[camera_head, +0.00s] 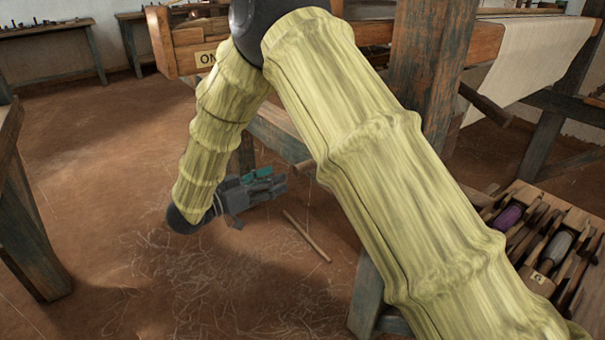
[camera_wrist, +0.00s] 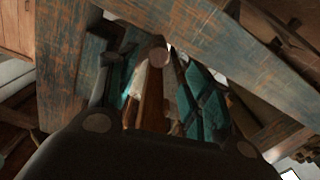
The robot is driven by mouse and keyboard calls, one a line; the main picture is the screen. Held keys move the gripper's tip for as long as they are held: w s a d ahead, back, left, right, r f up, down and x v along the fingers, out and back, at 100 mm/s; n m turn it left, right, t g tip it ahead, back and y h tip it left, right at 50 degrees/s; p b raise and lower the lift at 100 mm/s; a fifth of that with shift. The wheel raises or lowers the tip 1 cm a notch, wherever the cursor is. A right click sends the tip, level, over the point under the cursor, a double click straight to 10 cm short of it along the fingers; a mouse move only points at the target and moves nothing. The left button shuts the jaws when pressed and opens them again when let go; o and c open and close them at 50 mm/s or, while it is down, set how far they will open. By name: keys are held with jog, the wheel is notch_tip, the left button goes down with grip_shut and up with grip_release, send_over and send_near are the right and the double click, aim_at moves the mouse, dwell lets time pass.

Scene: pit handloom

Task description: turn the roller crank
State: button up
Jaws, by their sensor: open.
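My gripper (camera_head: 262,186) hangs low over the earth floor, left of the loom's post, pointing right. Its teal finger pads stand apart in the wrist view (camera_wrist: 160,82) and nothing is seen held. A round, brownish wooden end (camera_wrist: 158,57) shows between the fingertips there; it may be the crank's handle, but I cannot tell, nor whether the fingers touch it. In the head view a short wooden peg (camera_head: 303,165) shows just right of and above the gripper. My arm hides much of the loom's side, and no whole crank is clearly seen.
The loom's weathered post (camera_head: 432,70) and a blue-grey beam (camera_wrist: 225,45) are close to the gripper. A thin stick (camera_head: 307,236) shows low near the floor. A shuttle box (camera_head: 540,280) stands at right, white cloth (camera_head: 535,60) above.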

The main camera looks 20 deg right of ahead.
aim_at(305, 167)
jog(key=b+x, duration=0.3)
jog(key=x, duration=0.7)
jog(key=shift+d, duration=0.4)
grip_shut()
